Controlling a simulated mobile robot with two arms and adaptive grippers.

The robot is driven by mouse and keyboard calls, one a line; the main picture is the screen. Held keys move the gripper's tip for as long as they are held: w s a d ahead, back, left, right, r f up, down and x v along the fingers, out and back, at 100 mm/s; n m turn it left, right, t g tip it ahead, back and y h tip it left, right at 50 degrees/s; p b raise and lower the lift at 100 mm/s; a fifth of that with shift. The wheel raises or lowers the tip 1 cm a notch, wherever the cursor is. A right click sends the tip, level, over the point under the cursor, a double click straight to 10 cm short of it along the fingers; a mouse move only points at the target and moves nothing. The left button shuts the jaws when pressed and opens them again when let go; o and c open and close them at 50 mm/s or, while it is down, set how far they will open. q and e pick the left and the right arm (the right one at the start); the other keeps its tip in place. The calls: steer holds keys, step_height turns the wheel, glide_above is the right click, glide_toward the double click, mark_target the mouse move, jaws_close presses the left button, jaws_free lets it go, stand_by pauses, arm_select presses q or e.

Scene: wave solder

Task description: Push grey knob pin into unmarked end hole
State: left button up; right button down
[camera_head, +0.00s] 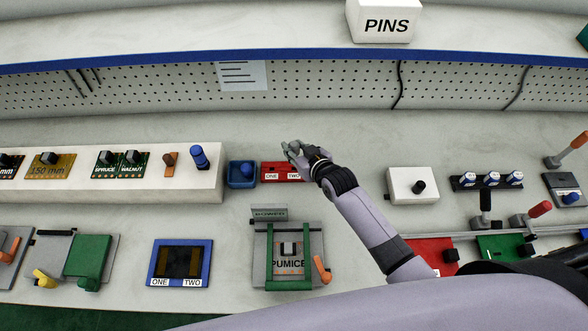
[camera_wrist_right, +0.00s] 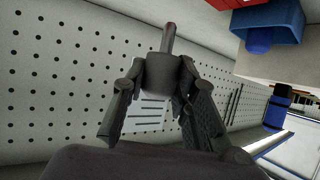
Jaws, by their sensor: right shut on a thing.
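My right gripper (camera_head: 293,152) is shut on the grey knob pin (camera_head: 290,146), close to the red block (camera_head: 282,164) labelled ONE and TWO. In the right wrist view the gripper's fingers (camera_wrist_right: 160,95) close around the pin's dark grey knob (camera_wrist_right: 160,72). The pin's thin reddish-grey shaft (camera_wrist_right: 170,38) points away from the fingers and is clear of any hole there. A strip of the red block (camera_wrist_right: 232,3) shows at the top edge of that view. Its holes cannot be made out, and the hand and wrist cover its right end. My left gripper is not in view.
A blue bin (camera_head: 241,182) with a blue item stands left of the red block. A long white riser (camera_head: 120,190) with boards is further left. A white box (camera_head: 400,193) with a black knob stands right of my forearm. A PUMICE fixture (camera_head: 258,270) is in front.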

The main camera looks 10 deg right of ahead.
steer(key=s+d+r, duration=0.1)
steer(key=d+r, duration=0.1)
steer(key=d, duration=0.5)
steer(key=shift+s, duration=0.25)
steer(key=shift+a, duration=0.1)
steer(key=shift+f+b, duration=2.4)
steer(key=shift+f, duration=1.2)
steer(key=shift+f, duration=0.25)
steer(key=shift+f+b, duration=0.8)
steer(key=shift+f, duration=0.05)
